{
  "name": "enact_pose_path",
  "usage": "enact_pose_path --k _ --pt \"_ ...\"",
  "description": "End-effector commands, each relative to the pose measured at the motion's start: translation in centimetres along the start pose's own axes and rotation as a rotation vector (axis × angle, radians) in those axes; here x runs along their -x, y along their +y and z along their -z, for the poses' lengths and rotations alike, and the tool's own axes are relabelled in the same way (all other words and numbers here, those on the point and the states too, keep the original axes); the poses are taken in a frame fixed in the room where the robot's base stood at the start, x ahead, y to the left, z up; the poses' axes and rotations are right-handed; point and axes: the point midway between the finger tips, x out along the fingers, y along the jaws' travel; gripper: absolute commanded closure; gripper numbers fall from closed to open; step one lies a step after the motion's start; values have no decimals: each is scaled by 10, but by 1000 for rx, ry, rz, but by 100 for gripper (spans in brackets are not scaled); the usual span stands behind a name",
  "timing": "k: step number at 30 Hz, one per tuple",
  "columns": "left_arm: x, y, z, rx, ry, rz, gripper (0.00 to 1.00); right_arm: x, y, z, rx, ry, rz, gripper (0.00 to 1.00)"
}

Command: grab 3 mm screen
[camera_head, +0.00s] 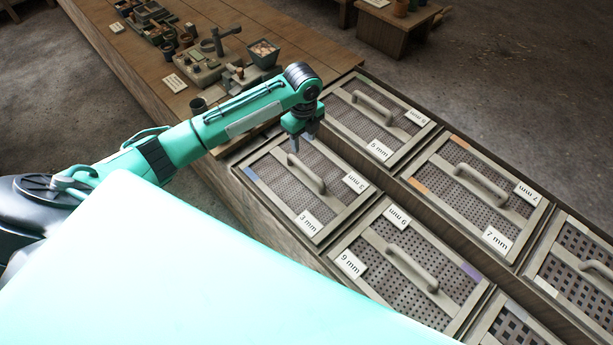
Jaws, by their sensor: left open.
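The 3 mm screen (270,175) is a framed panel with a fine perforated mesh, a raised bar handle (306,174) and two "3 mm" labels. It lies in the near row of the rack, at its left end. My left gripper (302,143) points down above the screen's far edge, close to the upper end of the handle. It is open, with nothing visible between its fingers. The handle is free of the gripper. My right gripper is not in view.
Behind are the 5 mm screen (398,112) and 7 mm screen (462,205). A wooden bench (318,48) with small pots and tools extends behind my left arm.

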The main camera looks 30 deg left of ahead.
Motion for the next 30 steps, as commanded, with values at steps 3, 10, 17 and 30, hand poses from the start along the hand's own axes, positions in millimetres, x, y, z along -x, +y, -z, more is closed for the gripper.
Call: enact_pose_path --k 3,10,17,30 --pt "-8 0 -2 -7 0 -7 55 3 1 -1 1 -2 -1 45" --pt "-52 0 -1 -4 0 -8 55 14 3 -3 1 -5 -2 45" --pt "-81 0 -1 -5 -1 -4 55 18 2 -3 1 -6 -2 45" --pt "-123 -4 3 -5 -1 -6 55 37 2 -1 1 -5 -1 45"
